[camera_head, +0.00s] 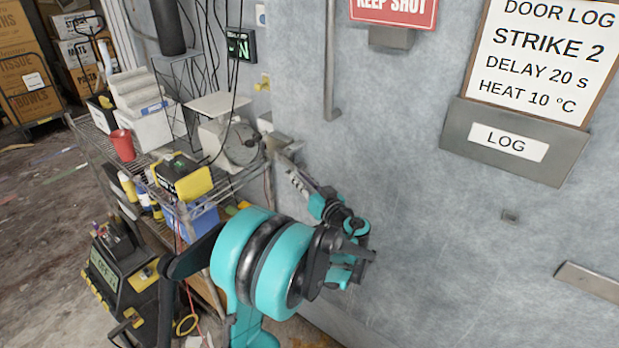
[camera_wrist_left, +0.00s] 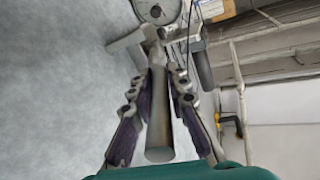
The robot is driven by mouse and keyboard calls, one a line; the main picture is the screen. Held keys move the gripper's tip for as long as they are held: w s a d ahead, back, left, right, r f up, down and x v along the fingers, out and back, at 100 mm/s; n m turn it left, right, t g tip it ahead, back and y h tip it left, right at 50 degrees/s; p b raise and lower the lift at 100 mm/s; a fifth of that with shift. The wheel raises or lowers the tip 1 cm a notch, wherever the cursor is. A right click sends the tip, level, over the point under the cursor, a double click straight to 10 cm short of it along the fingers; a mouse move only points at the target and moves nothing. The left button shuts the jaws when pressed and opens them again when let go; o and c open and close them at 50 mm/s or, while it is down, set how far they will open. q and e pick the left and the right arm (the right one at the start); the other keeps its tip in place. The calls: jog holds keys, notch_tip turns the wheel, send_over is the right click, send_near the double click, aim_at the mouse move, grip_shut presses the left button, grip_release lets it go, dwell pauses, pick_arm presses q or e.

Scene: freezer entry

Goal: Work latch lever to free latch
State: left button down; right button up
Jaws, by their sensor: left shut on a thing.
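My left gripper (camera_head: 287,163) reaches up and left along the pale wall to the metal latch (camera_head: 283,142). In the left wrist view its two fingers (camera_wrist_left: 161,85) close on either side of a grey cylindrical latch lever (camera_wrist_left: 159,130), whose round end faces the camera. The lever runs away from the camera toward the latch body and a round, dial-like disc (camera_wrist_left: 156,10). The disc also shows in the head view (camera_head: 241,146). The fingers hide part of the lever, and it is too small to make out in the head view. My right gripper is not in view.
A wire shelf cart (camera_head: 85,128) with a red cup (camera_head: 122,145), a yellow-black box (camera_head: 183,178) and other goods stands left of the latch. Cables hang above it. A door log board (camera_head: 545,55) is on the wall at right; the wall below is mostly bare.

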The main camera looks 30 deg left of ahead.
pick_arm(q)
jog(key=shift+s+a, duration=0.15)
jog(key=shift+s, duration=0.05)
jog(key=c, duration=1.5)
grip_release()
jog(key=v, duration=1.2)
jog(key=shift+s, duration=0.1)
jog(key=v, duration=0.9)
jog(key=shift+w, duration=0.3)
